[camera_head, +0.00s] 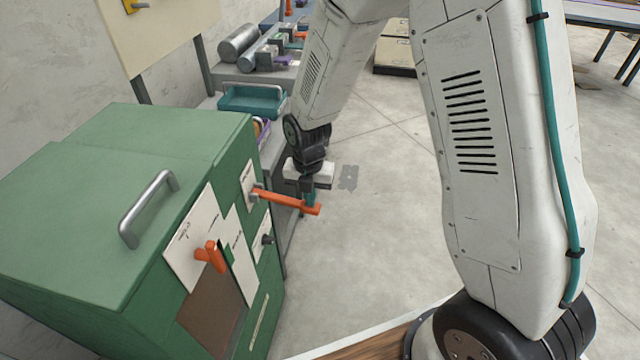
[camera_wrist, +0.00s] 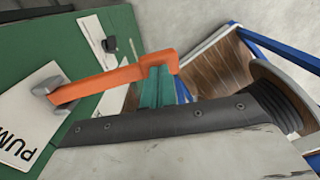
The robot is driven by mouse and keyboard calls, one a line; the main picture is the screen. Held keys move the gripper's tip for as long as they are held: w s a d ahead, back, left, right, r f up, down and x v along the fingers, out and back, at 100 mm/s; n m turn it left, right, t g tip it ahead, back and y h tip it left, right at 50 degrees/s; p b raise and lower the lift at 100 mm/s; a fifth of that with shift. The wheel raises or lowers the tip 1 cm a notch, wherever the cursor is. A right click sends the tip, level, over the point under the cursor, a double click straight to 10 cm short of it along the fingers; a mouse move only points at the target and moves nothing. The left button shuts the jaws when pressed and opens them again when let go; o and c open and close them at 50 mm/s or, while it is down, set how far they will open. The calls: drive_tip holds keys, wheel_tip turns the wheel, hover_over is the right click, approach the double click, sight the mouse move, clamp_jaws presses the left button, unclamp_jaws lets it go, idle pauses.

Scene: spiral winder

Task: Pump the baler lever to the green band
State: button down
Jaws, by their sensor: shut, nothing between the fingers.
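The green baler (camera_head: 120,210) stands at the left in the head view. Its orange lever (camera_head: 280,198) sticks out to the right from a pivot on the front panel, close to level, with a short bent end. The lever crosses the wrist view (camera_wrist: 110,82) from a grey pivot beside a plate lettered "PUM". My gripper (camera_head: 309,198) is at the lever's outer end. Its teal fingers (camera_wrist: 155,90) are shut beside the lever, with nothing between them; I cannot tell whether they touch it. A small green patch (camera_head: 226,252) shows on the front panel, partly behind an orange handle.
That second orange handle (camera_head: 211,256) juts from a white plate on the baler front. A dark knob (camera_head: 267,240) sits below the lever. A teal tray (camera_head: 252,99) and metal rolls (camera_head: 240,43) lie on the bench behind.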

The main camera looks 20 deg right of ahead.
sight(313, 210)
drive_tip(key=f, duration=0.3)
drive_tip(key=shift+s+d, duration=0.1)
drive_tip(key=shift+d, duration=0.3)
drive_tip(key=shift+f, duration=0.75)
drive_tip(key=shift+a+f, duration=0.1)
drive_tip(key=shift+f, duration=0.1)
drive_tip(key=shift+s+f, duration=0.1)
drive_tip(key=shift+f, duration=0.05)
drive_tip(key=s+d+r, duration=0.1)
drive_tip(key=d+r, duration=0.1)
drive_tip(key=r, duration=0.4)
drive_tip(key=s+d+r, duration=0.1)
drive_tip(key=d+r, duration=0.2)
drive_tip(key=r, duration=0.4)
drive_tip(key=shift+s+d, duration=0.2)
drive_tip(key=shift+s, duration=0.15)
